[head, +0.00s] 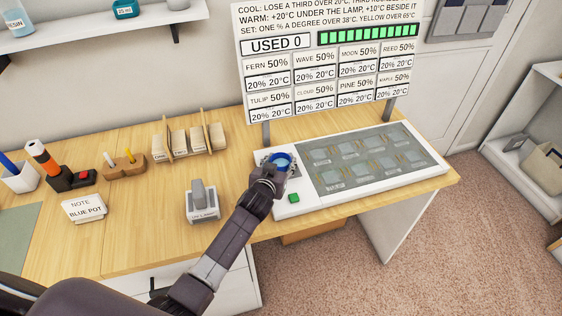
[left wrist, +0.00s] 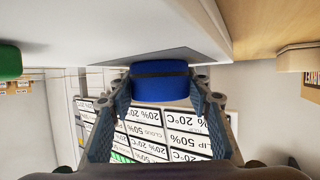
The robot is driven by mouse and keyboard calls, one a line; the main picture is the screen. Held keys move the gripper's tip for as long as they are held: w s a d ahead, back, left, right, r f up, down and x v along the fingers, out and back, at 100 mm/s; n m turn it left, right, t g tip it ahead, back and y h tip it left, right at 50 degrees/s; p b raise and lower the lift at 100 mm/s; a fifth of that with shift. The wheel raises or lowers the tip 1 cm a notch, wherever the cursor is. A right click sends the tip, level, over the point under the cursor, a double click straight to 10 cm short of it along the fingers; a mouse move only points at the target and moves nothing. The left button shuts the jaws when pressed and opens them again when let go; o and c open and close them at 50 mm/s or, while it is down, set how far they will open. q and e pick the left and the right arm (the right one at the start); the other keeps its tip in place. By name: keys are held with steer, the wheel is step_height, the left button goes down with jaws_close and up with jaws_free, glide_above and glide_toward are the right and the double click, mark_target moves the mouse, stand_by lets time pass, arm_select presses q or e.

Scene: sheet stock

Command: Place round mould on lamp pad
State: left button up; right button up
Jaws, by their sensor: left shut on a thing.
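A round blue cup-like mould (head: 283,161) is at the left end of the white console. It also shows in the left wrist view (left wrist: 160,83), with a dark band across it. My left gripper (head: 268,177) is shut on it, with one finger on each side in the left wrist view (left wrist: 160,100). I cannot tell whether the mould touches the console. A small grey lamp (head: 200,193) stands on a white base to the left of my gripper. Its label seems to end in "LAMP", and any pad under it is hard to make out. My right gripper is not in view.
The white console (head: 295,208) has a green button (head: 294,198) and a grey panel (head: 365,160) of several cells. A display board (head: 318,60) stands behind it. A wooden rack (head: 188,140), a note card (head: 84,208) and pens are on the left. Bare table lies around the lamp.

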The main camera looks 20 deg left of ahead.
arm_select(q)
steer(key=o, duration=1.2)
steer(key=shift+c, duration=0.2)
steer(key=shift+r, duration=0.1)
steer(key=v, duration=1.2)
